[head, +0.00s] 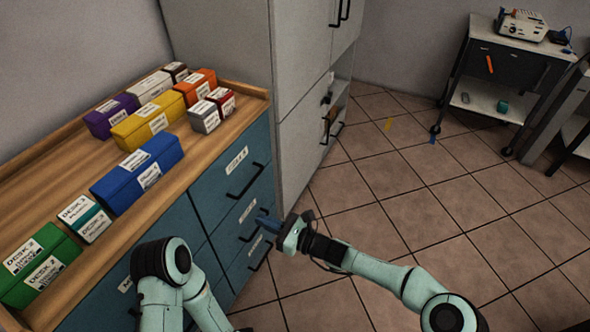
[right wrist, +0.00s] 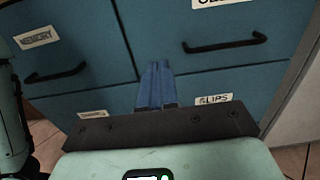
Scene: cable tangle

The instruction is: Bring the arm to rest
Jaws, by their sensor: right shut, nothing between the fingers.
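My right gripper (head: 263,221) reaches in from the right at the front of the blue drawer cabinet (head: 262,165). Its blue fingers are together with nothing between them. In the right wrist view the shut fingers (right wrist: 156,68) point at the drawer fronts (right wrist: 225,85); whether they touch them I cannot tell. My left arm (head: 180,285) shows at the lower middle left, bent in front of the cabinet. Its gripper is not in view.
Labelled boxes stand on the wooden cabinet top, among them a blue box (head: 140,170), a yellow box (head: 147,120) and a green box (head: 40,265). A tall grey cabinet (head: 235,75) stands behind. A cart (head: 510,65) stands at the back right. The tiled floor (head: 430,215) is largely clear.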

